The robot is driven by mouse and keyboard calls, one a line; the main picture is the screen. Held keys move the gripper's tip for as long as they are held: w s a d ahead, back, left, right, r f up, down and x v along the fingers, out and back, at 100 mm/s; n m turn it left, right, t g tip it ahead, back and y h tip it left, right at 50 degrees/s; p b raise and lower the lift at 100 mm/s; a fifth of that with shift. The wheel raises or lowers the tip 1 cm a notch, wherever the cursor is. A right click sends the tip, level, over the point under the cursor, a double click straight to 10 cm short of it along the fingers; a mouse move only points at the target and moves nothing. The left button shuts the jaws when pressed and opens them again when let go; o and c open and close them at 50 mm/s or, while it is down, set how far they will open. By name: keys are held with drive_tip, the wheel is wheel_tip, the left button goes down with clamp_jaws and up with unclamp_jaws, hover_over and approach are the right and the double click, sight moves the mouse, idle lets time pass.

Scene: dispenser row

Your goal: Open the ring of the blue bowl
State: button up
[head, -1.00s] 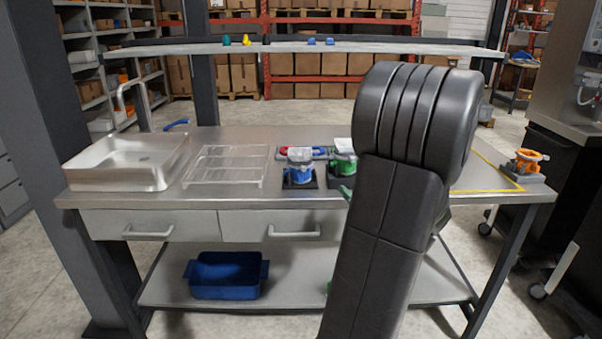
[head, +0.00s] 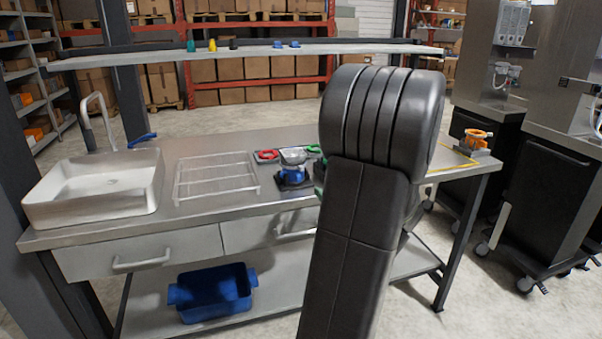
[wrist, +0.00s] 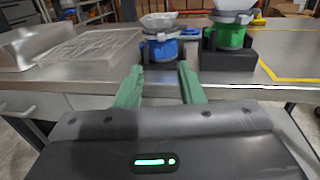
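The blue bowl (head: 292,175) stands on a dark base on the steel bench, with a pale grey bowl-shaped top above it. In the wrist view the blue bowl (wrist: 162,50) is ahead of my gripper (wrist: 160,85), slightly beyond the fingertips. A blue ring part (wrist: 188,32) shows at its upper right; whether the ring is closed cannot be told. The two green fingers of my gripper are apart with nothing between them. My arm hides the gripper in the head view.
A green bowl (wrist: 230,36) in a dark holder stands right of the blue one. An orange device (head: 476,139) sits at the bench's right end. A shelf (head: 250,52) spans above.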

sight(303, 168)
drive_tip(key=x, duration=1.3)
drive_tip(key=shift+w+p, duration=0.35)
drive_tip(key=shift+p, duration=0.05)
clamp_jaws()
drive_tip(key=shift+r, duration=0.1)
